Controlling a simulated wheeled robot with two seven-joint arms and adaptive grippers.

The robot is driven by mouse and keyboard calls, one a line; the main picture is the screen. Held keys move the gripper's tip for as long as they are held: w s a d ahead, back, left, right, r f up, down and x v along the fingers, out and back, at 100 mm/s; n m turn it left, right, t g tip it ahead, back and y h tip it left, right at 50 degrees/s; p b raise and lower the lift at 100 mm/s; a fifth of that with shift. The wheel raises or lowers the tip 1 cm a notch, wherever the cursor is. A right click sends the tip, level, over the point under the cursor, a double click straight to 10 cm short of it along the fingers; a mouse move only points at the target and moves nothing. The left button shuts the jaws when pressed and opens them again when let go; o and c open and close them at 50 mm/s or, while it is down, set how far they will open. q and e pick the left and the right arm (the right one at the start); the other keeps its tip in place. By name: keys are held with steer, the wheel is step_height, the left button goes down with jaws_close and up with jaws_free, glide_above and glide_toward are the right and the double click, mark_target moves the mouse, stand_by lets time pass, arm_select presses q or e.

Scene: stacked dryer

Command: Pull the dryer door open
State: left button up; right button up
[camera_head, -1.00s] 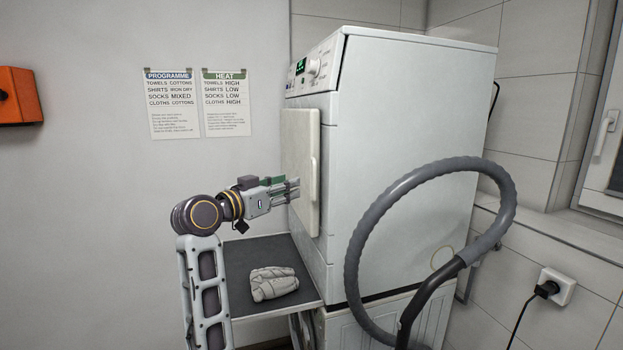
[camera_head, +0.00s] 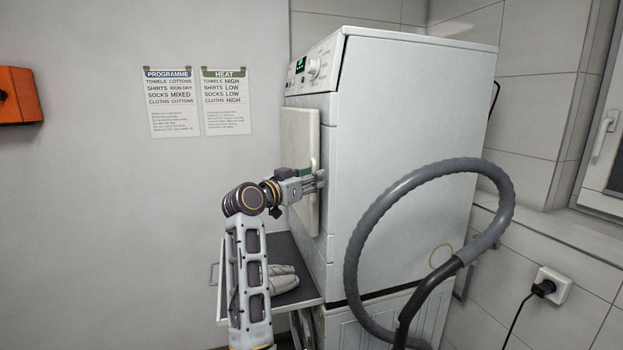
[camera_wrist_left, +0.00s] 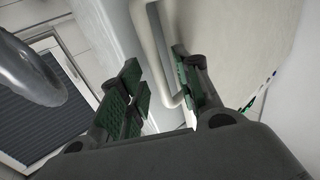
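The white dryer (camera_head: 415,130) stands at the centre, its flat door (camera_head: 296,140) on its left-facing front looking shut. The door's upright bar handle (camera_head: 314,148) is at the edge nearest the dryer's corner. My left gripper (camera_head: 319,180) is at the handle's lower part and partly hides it. In the left wrist view, the gripper (camera_wrist_left: 160,85) is open, with its green-padded fingers on either side of the handle (camera_wrist_left: 165,60). A gap shows between handle and left finger; contact with the right finger cannot be told. My right gripper is out of view.
A grey hose (camera_head: 352,255) loops in front of the dryer's side and also shows in the left wrist view (camera_wrist_left: 30,70). A dark shelf (camera_head: 300,293) with a folded pale cloth (camera_head: 283,282) is below the door. An orange box (camera_head: 18,95) hangs at left.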

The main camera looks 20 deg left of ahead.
arm_select(q)
steer(key=shift+w+d, duration=0.1)
steer(key=shift+w, duration=0.05)
steer(key=c, duration=0.7)
jaws_close()
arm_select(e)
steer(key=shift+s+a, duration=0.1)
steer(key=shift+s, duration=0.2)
